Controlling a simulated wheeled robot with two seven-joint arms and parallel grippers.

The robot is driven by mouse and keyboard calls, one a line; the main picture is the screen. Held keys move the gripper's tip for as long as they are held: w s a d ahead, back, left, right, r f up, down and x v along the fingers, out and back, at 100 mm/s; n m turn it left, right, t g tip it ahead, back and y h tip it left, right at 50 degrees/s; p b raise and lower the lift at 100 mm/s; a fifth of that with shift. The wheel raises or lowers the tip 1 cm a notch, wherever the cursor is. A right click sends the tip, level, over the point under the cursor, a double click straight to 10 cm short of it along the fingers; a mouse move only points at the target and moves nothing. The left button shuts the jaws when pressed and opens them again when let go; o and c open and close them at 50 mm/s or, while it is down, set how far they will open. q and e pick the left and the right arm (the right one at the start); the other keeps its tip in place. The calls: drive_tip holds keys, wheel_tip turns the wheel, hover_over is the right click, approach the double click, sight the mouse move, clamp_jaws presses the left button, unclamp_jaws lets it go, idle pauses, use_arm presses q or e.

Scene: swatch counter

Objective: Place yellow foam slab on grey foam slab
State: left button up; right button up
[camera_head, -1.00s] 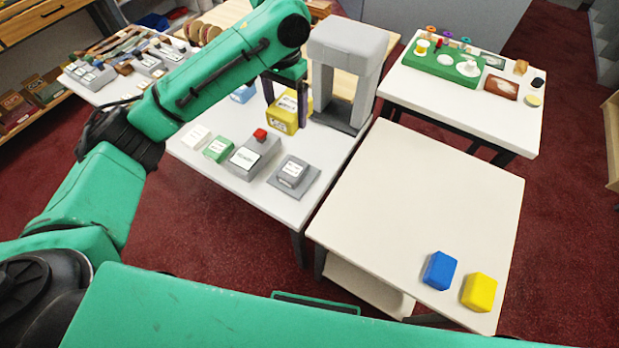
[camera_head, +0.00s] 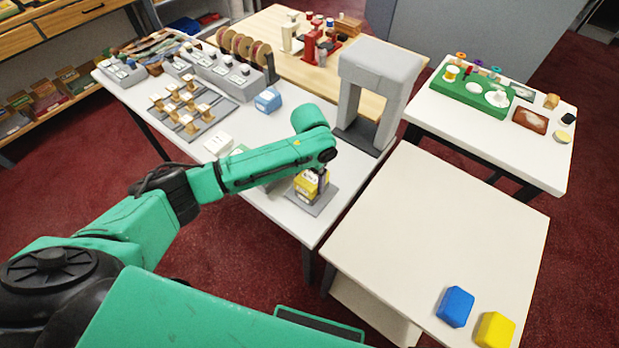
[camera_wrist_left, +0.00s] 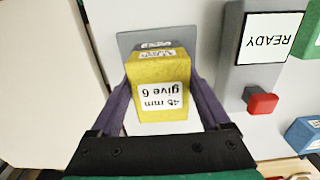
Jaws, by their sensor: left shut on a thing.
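The yellow foam slab (camera_head: 307,182), with white labels, is between the fingers of my left gripper (camera_head: 318,180). In the left wrist view the slab (camera_wrist_left: 158,72) faces me with a "45 mm give 6" label, and both purple fingers of the left gripper (camera_wrist_left: 160,100) are shut on its sides. The slab is over the grey plate (camera_head: 322,205) at the counter's front. The grey foam slab on that plate is mostly hidden by the yellow one; I cannot tell whether the two touch. My right gripper is out of view.
A grey arch stand (camera_head: 359,100) stands behind. A grey box with a READY panel (camera_wrist_left: 262,45) and red button (camera_wrist_left: 260,100) is beside the plate. A blue labelled block (camera_head: 268,100) is further back. The right table (camera_head: 430,220) holds a blue and a yellow block and is otherwise clear.

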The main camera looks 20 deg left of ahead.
sight(310, 179)
use_arm(q)
drive_tip(key=shift+s+d, duration=0.1)
drive_tip(key=o, duration=1)
drive_tip(key=shift+c, duration=0.2)
drive_tip(key=shift+o, duration=1)
wheel_tip(310, 179, up, 12)
drive_tip(key=b, duration=0.1)
drive_tip(key=shift+r, duration=0.15)
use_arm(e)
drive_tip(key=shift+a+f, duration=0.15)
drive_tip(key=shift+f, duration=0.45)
